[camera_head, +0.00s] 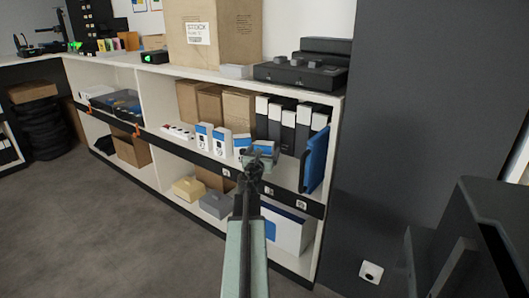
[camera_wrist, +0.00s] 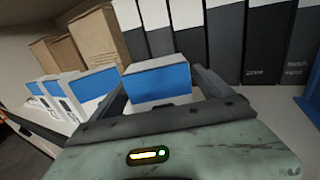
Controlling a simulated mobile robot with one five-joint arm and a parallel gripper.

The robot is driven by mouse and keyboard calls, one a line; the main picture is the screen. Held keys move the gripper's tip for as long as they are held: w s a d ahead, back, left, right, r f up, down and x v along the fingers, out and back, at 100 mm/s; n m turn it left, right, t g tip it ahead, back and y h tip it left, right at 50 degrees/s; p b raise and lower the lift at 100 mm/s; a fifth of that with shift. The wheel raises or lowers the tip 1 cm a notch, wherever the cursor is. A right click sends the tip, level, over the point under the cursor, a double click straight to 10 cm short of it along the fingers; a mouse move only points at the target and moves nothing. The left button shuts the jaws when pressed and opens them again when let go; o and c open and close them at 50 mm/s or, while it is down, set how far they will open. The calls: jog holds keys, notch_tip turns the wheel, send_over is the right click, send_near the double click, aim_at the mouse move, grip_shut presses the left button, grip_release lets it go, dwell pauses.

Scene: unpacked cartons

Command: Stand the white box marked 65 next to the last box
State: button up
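A white box with a blue panel (camera_wrist: 158,82) sits between the two fingers of my gripper (camera_wrist: 165,98) in the wrist view, apparently gripped. Its number does not show, and its lower part is hidden behind my gripper. In the head view this box (camera_head: 266,149) is partly hidden by my gripper (camera_head: 256,162), at the front of the middle shelf. Several similar white and blue boxes stand upright in a row to its left; the last box (camera_head: 241,146) is closest to it. That box also shows in the wrist view (camera_wrist: 92,85), with a gap between the two.
Brown cartons (camera_head: 238,110) and black-and-white binders (camera_head: 290,124) stand behind on the middle shelf (camera_head: 180,143). A blue folder (camera_head: 315,158) stands at the right end. Some shelf room is free in front of the binders.

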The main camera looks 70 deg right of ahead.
jog(key=shift+r, duration=0.15)
jog(key=shift+a, duration=0.2)
jog(key=a, duration=0.4)
jog(key=s+a, duration=0.1)
jog(key=a, duration=0.2)
